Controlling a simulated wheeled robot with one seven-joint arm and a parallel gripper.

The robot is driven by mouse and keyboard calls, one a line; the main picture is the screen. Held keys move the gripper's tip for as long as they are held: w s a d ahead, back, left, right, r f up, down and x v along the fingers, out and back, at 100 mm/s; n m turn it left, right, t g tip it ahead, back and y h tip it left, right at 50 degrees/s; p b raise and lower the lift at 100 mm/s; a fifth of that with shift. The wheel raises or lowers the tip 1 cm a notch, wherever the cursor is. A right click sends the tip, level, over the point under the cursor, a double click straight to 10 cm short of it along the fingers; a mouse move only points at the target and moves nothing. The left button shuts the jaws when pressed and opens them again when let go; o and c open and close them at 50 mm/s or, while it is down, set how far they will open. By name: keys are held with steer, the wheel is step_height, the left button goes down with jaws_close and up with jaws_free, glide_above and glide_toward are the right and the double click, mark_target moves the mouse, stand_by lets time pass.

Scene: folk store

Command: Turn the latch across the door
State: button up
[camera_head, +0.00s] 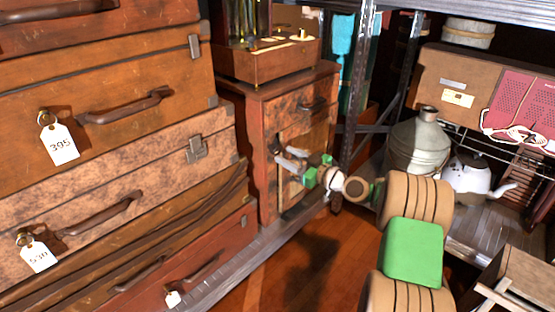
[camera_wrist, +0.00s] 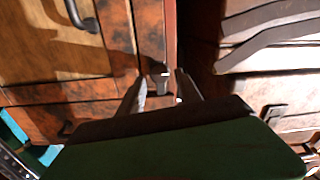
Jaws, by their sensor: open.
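The small wooden cabinet (camera_head: 265,150) has a drawer with a dark handle (camera_head: 314,104) above a door (camera_head: 309,150). In the wrist view the door (camera_wrist: 60,55) fills the upper left and has a curved dark pull (camera_wrist: 82,18). A small dark latch (camera_wrist: 161,82) sits at the door's side edge, between my fingertips. My gripper (camera_head: 281,158) is in front of the door's left edge. In the wrist view my gripper (camera_wrist: 161,88) is open, with one finger on each side of the latch. I cannot tell whether either finger touches it. The latch is not distinct in the head view.
Stacked suitcases (camera_head: 110,130) stand close on the left; they also show in the wrist view (camera_wrist: 280,60). A black metal post (camera_head: 357,85) stands right of the cabinet. A metal jug (camera_head: 420,145) and white kettle (camera_head: 468,178) are on the right shelf. The floor (camera_head: 300,262) in front is clear.

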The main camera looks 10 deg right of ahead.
mark_target(277, 152)
steer(key=x, duration=0.3)
steer(key=shift+w+a, duration=0.25)
jaws_close()
steer(key=shift+a, duration=0.2)
steer(key=shift+f, duration=0.1)
